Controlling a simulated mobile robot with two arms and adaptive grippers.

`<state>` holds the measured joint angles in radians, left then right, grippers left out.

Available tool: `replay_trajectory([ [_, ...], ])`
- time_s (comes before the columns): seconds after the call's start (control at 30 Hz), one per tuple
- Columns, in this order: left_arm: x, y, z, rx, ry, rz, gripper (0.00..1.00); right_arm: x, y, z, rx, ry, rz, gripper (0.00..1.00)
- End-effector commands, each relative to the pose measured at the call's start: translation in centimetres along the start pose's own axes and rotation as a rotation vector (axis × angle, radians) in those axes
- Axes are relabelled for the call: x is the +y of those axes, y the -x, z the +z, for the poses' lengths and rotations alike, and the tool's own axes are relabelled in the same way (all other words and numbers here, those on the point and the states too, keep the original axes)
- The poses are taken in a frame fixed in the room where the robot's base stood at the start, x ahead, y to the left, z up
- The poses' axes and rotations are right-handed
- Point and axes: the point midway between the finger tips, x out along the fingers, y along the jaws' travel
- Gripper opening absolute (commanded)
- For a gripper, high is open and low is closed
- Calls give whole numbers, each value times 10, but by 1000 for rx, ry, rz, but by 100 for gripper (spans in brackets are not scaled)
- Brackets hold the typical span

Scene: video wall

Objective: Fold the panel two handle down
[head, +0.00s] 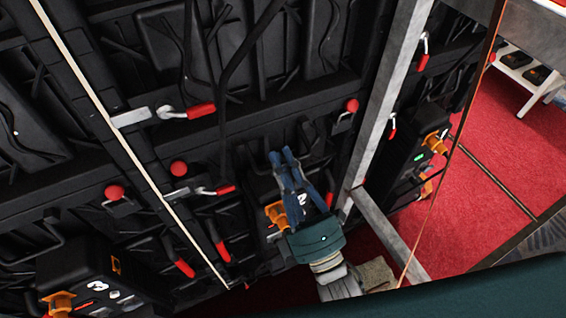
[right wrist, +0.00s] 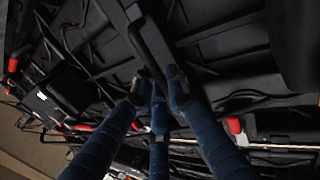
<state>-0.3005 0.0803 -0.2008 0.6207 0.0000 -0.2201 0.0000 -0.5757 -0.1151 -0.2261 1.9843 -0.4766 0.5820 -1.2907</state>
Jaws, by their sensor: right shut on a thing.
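My right gripper (head: 286,158) reaches up from the bottom middle in the head view, in front of the black box of panel two (head: 262,187), where a white "2" shows between its blue fingers. In the right wrist view the fingertips (right wrist: 155,84) close around the lower end of a black bar, the panel two handle (right wrist: 149,42). The fingers hide part of the handle, and in the head view I cannot make it out clearly. An orange connector (head: 277,214) sits on the panel two box, left of my gripper. My left gripper is not in view.
The panel three box (head: 75,272) is at lower left; another box (head: 412,142) is at right. Red-handled latches (head: 200,111) and red knobs (head: 179,168) line the black frames. A grey metal post (head: 392,85) stands right of my gripper. Red carpet (head: 490,150) lies open at right.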

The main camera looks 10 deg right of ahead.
Motion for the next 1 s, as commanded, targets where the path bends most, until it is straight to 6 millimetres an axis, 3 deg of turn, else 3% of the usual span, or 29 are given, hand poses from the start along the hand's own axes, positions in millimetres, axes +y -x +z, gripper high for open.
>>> replay_trajectory([
  [0.07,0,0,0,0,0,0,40,1,0,0,-1,0,1,0],
  [0.1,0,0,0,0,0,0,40,1,0,0,-1,0,1,18],
  [0.17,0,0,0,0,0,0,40,1,0,0,-1,0,1,30],
  [0.57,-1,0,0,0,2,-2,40,0,7,0,-1,0,-2,30],
  [1.0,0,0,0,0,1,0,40,-1,93,0,0,-1,-4,30],
])
